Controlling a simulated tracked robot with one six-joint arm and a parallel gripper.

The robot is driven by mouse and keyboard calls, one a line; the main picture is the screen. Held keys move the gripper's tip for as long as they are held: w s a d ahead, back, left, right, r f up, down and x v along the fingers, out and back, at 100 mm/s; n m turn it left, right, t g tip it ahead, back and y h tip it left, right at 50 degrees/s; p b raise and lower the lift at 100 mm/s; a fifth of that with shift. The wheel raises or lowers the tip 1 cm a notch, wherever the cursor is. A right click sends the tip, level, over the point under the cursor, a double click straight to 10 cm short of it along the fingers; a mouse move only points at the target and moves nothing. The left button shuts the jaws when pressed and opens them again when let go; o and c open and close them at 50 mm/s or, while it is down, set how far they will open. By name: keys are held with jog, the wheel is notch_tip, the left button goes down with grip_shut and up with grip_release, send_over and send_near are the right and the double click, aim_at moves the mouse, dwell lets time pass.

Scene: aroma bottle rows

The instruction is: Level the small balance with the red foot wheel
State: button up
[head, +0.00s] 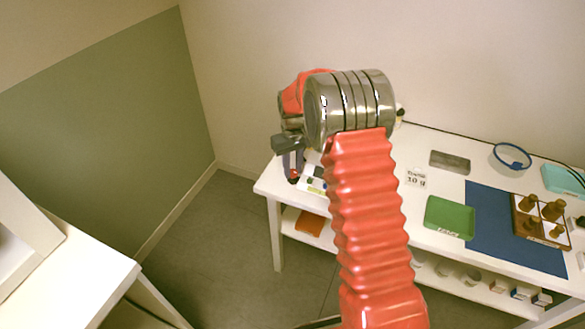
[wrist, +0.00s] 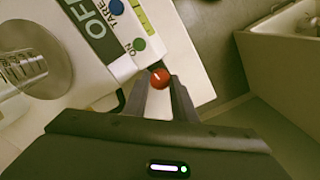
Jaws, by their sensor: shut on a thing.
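In the wrist view the small balance (wrist: 110,62) is a white body with a round metal pan (wrist: 30,66), a dark display reading OFF, and blue and green buttons marked TARE and ON. The red foot wheel (wrist: 159,77) sits at its near corner. My gripper (wrist: 159,86) has its two dark fingers shut on the wheel, one on each side. A light mark shows on the wheel's top. In the head view my arm hides most of the balance; a part of it (head: 316,184) shows left of the arm. I see no level bubble clearly.
The white table (head: 412,235) carries a green tray (head: 449,215), a blue mat (head: 490,228), a wooden block with brown bottles (head: 530,232), a grey block (head: 450,161) and a card reading 10 g (head: 416,178). A lower shelf holds small jars. Open floor lies left of the table.

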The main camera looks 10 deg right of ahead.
jog(key=shift+d, duration=0.25)
jog(key=shift+m, duration=0.3)
jog(key=m, duration=0.7)
jog(key=shift+m, duration=0.4)
jog(key=m, duration=0.4)
jog(key=shift+r+m, duration=0.1)
jog(key=shift+m, duration=0.2)
jog(key=m, duration=0.4)
jog(key=shift+a+m, duration=0.15)
jog(key=shift+m, duration=0.25)
